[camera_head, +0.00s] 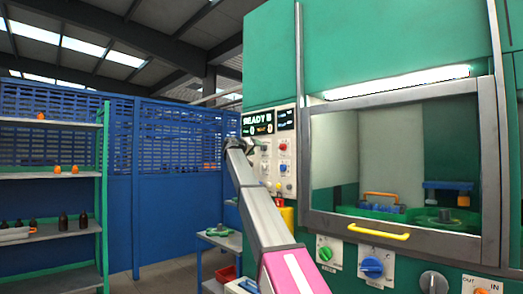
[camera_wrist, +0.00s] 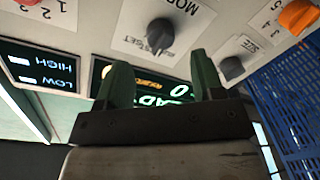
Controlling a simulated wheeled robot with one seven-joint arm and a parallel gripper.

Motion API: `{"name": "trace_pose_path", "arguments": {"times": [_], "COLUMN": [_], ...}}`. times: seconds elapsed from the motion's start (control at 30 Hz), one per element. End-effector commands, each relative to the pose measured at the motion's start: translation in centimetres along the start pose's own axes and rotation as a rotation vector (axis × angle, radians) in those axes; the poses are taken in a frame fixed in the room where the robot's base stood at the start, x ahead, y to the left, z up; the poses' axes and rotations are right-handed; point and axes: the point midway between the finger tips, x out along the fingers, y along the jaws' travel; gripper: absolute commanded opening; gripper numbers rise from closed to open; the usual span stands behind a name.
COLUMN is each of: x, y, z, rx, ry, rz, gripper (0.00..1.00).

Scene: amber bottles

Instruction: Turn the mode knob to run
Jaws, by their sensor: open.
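The mode knob (camera_wrist: 160,33) is a dark grey knob on the white control panel (camera_head: 284,180). In the wrist view it sits on a white label whose letters appear upside down and partly cut off, beginning "MOD". Which position its pointer marks is too small to tell. My gripper (camera_wrist: 160,75) is open and empty, its two dark green fingers apart. The knob appears just beyond and between the fingertips, not touched. In the head view my gripper (camera_head: 247,145) is in front of the panel's left part, and I cannot pick out the mode knob there.
A lit display (camera_head: 257,122) reading READY is above the knobs. Another dark knob (camera_wrist: 233,68) and an orange knob (camera_wrist: 298,17) are close by on the panel. The green machine's framed window with a yellow handle (camera_head: 378,232) is to the right. Blue mesh fencing (camera_head: 180,190) stands left.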

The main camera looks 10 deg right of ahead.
Motion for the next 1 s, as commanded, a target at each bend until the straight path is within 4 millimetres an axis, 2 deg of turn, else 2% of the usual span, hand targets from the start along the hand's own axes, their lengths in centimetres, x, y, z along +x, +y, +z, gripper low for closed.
{"name": "trace_pose_path", "arguments": {"times": [0.1,0.3,0.63,0.7,0.8,1.0], "x": [2.4,4.9,5.3,5.3,5.3,5.3], "y": [-0.1,-0.1,-0.1,-0.1,-0.1,-0.1], "z": [-0.1,-0.1,0.0,0.0,0.0,0.0], "rx": [0.0,0.0,0.0,0.0,0.0,-0.005], "ry": [-0.002,-0.001,-0.001,-0.001,-0.001,-0.001], "rz": [0.001,-0.001,-0.001,-0.001,-0.001,-0.002], "gripper": [0.62,0.62,0.62,0.39,0.12,0.13]}}
